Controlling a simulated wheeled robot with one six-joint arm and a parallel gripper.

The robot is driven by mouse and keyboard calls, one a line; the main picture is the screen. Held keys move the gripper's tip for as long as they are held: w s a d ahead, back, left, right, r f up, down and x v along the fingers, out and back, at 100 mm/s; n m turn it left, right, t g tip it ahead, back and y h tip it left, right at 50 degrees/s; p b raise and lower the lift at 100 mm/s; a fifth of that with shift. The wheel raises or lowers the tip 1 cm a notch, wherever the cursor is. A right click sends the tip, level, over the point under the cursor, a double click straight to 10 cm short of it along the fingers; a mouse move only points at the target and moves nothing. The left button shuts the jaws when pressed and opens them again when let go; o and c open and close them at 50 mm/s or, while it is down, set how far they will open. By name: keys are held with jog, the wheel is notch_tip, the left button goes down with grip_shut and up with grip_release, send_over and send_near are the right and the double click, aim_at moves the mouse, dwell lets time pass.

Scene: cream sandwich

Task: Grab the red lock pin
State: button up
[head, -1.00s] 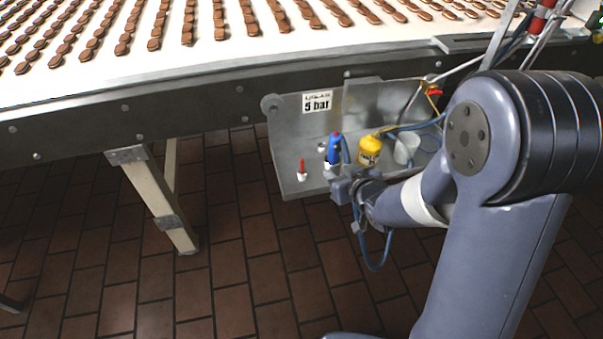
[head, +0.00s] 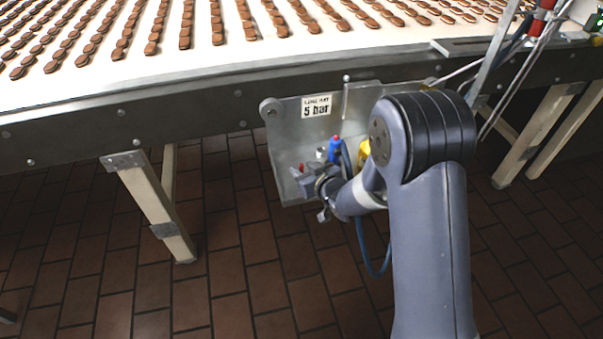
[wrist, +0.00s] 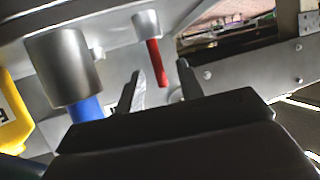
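The red lock pin (head: 301,167) stands in a small pale socket on the metal bracket; in the head view only its top shows past my gripper (head: 308,176). In the wrist view the red pin (wrist: 156,62) hangs from its socket, as the picture appears upside down. My gripper (wrist: 160,85) shows two fingers apart, with the red pin between them in the picture. I cannot tell whether the pin is within the fingers' reach. No contact shows.
A blue fitting (head: 334,149), also in the wrist view (wrist: 88,108) under a metal cylinder (wrist: 65,70), stands right of the pin. A yellow part (head: 364,153) is partly behind my arm. The metal bracket (head: 284,125) hangs below the conveyor, with a "5 bar" label (head: 316,106).

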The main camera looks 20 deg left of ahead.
jog(key=shift+x, duration=0.9)
grip_shut()
